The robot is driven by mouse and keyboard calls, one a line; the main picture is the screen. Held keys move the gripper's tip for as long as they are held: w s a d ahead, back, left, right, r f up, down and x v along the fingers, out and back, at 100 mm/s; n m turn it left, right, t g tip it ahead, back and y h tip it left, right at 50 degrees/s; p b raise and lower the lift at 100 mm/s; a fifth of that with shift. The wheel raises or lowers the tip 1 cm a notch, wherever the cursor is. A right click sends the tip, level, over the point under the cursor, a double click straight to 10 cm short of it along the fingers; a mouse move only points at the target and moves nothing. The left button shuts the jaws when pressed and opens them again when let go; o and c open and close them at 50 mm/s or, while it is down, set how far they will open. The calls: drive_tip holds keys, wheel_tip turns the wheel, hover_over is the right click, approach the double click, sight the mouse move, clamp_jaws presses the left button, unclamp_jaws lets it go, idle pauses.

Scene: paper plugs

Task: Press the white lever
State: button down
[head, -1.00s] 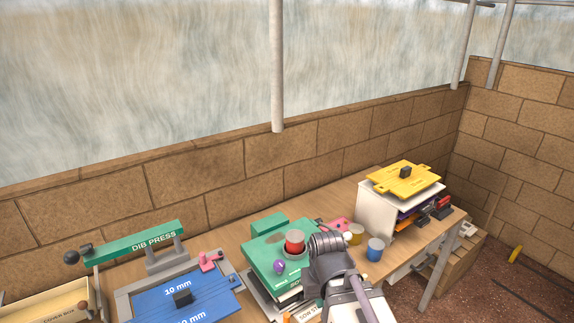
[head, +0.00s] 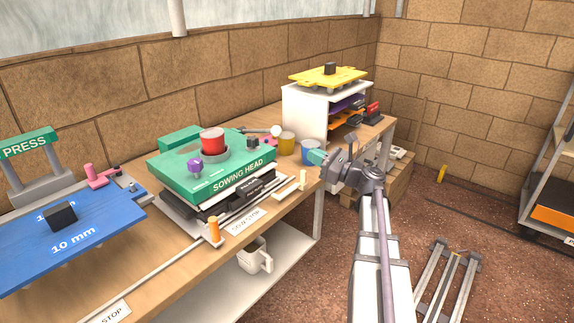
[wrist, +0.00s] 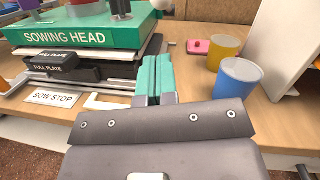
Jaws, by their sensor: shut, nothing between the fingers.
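A cream-white lever (head: 303,181) stands at the front edge of the bench, at the right end of the green sowing head (head: 240,176). In the wrist view a white bar (wrist: 103,104) lies left of the fingers, partly hidden behind my gripper; I cannot tell whether it is the same lever's rod. My gripper (head: 316,157), with teal fingertips, is right of the lever in the head view and appears apart from it. In the wrist view the teal fingers (wrist: 158,76) are together with nothing between them.
Blue (head: 311,152) and yellow (head: 287,142) cups stand close by the fingers. A white shelf unit (head: 300,108) is behind them. An orange-handled lever (head: 214,230) stands farther left on the front edge. A white mug (head: 256,258) sits on the lower shelf.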

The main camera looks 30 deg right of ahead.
drive_tip(key=shift+d+r, duration=0.15)
drive_tip(key=shift+d, duration=0.05)
drive_tip(key=p+x, duration=0.2)
drive_tip(key=x, duration=0.8)
